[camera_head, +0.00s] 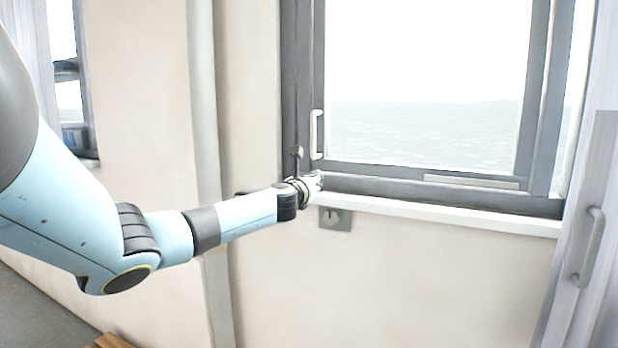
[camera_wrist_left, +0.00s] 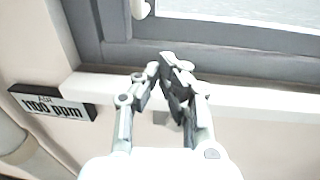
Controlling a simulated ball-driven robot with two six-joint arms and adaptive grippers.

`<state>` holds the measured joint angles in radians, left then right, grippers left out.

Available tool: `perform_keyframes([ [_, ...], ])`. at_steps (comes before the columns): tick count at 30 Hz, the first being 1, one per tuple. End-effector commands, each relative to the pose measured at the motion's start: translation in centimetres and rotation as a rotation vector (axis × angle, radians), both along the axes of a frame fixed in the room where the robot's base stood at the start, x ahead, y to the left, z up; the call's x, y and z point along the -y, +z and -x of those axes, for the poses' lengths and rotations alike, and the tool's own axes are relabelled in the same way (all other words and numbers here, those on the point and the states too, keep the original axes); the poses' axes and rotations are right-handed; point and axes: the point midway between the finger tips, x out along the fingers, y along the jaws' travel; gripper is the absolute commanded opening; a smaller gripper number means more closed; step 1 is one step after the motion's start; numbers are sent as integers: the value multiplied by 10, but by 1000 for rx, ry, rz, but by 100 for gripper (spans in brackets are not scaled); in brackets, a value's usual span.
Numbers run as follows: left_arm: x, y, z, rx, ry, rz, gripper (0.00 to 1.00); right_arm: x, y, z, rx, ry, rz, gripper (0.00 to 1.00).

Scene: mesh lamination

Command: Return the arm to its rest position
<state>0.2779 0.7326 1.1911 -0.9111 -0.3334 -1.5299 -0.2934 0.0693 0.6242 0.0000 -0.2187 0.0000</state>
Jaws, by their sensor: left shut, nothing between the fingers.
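My left arm (camera_head: 165,235) reaches in from the left in the head view, stretched out toward the window. Its gripper (camera_head: 318,182) is at the lower left corner of the window, just above the sill. In the left wrist view the gripper (camera_wrist_left: 160,68) is shut and empty, its fingertips close together in front of the sill and the lower window frame. I cannot tell whether the fingers touch the sill or frame. My right gripper is in neither view.
The window frame (camera_head: 430,185) has a white handle (camera_head: 316,134) and a white sill (camera_head: 440,213). A small wall plate (camera_head: 335,219) sits below it. A sign (camera_wrist_left: 52,103) reading "1100 ppm" shows in the wrist view. A grey cabinet door (camera_head: 584,240) stands at right. A pipe (camera_head: 203,90) runs vertically.

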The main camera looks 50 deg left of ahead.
Motion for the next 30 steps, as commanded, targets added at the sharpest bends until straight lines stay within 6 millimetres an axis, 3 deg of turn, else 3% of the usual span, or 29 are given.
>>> perform_keyframes([
  [6,12,-1,23,-2,-1,-1,0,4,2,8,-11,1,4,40],
  [16,15,-1,28,-1,0,2,0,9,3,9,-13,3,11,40],
  [19,17,-15,31,-12,-1,5,0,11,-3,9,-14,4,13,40],
  [23,30,-75,41,-57,-2,50,0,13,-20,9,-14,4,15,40],
  [30,62,-261,99,-202,60,289,0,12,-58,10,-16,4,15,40],
])
